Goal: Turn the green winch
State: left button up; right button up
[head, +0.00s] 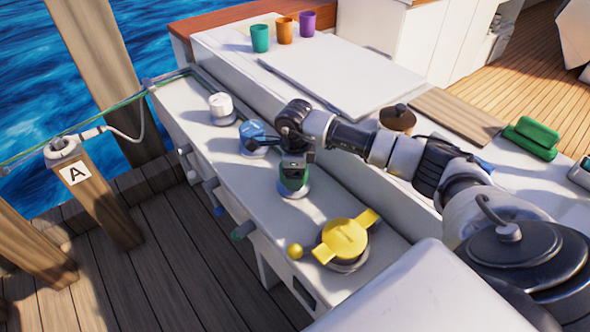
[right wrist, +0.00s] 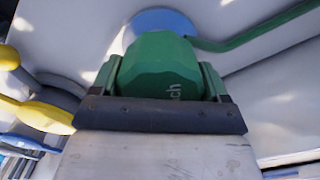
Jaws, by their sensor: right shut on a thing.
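The green winch (head: 293,187) stands on the white side deck, between a blue winch (head: 256,138) and a yellow winch (head: 345,239). In the head view my right gripper (head: 295,168) reaches down onto its top and hides much of it. In the right wrist view the green winch (right wrist: 164,68) fills the space between the two fingers of my right gripper (right wrist: 160,85), with part of a printed word showing on it. The fingers are shut on its sides. My left gripper is not in view.
A white winch (head: 221,107) stands at the far end of the row. A yellow ball knob (head: 295,251) is beside the yellow winch. Several levers stick out of the deck's side. Green, orange and purple cups stand behind, and a brown round pot (head: 397,119) sits right of my arm.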

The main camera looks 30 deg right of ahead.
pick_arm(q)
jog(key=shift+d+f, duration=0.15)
pick_arm(e)
jog(key=shift+m, duration=0.4)
jog(key=o, duration=0.7)
jog(key=shift+o, duration=1.1)
jog(key=shift+r, duration=0.55)
notch_tip(320, 180, up, 10)
jog(key=shift+f+p, duration=0.1)
jog(key=shift+p, duration=0.3)
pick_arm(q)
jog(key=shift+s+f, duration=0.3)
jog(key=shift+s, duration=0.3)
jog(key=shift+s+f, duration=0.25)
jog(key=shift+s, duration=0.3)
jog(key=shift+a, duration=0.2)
